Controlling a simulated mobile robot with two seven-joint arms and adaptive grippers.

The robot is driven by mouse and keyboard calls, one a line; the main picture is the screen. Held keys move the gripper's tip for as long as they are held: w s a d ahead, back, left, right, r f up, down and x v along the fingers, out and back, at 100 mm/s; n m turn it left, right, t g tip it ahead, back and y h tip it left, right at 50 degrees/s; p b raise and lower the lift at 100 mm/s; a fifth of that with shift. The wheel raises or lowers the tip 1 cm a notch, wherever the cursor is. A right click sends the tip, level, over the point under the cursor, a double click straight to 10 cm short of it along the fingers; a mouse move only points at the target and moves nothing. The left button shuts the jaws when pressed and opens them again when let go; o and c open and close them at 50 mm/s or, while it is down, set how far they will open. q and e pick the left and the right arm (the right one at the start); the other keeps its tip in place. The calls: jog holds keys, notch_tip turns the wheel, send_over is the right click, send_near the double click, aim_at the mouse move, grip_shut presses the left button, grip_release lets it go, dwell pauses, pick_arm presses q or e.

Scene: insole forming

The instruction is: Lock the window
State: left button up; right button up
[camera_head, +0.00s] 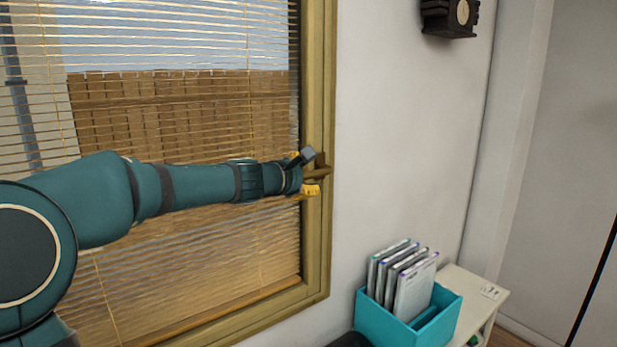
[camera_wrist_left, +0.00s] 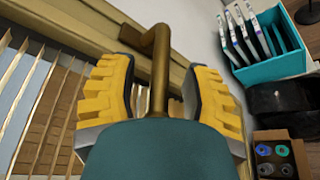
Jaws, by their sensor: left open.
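The window (camera_head: 318,235) has a yellow-brown frame and fills the left of the head view, with lowered blinds inside it. Its bronze handle (camera_head: 322,172) is on the right side of the frame. In the left wrist view the handle (camera_wrist_left: 160,68) is an L-shaped bar that comes from the frame and bends down between my fingers. My left gripper (camera_head: 306,187) is at the handle. Its yellow-padded fingers (camera_wrist_left: 158,98) are open on either side of the bar, with a gap to each. The bar's lower end is hidden by the gripper body. My right gripper is not in view.
A dark wooden clock (camera_head: 449,17) hangs on the wall above. A cardboard box (camera_wrist_left: 279,155) with rolls shows in the left wrist view.

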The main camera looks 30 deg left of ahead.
pick_arm(q)
jog(key=shift+w+f, duration=0.1)
jog(key=shift+w, duration=0.4)
jog(key=shift+s, duration=0.1)
grip_shut()
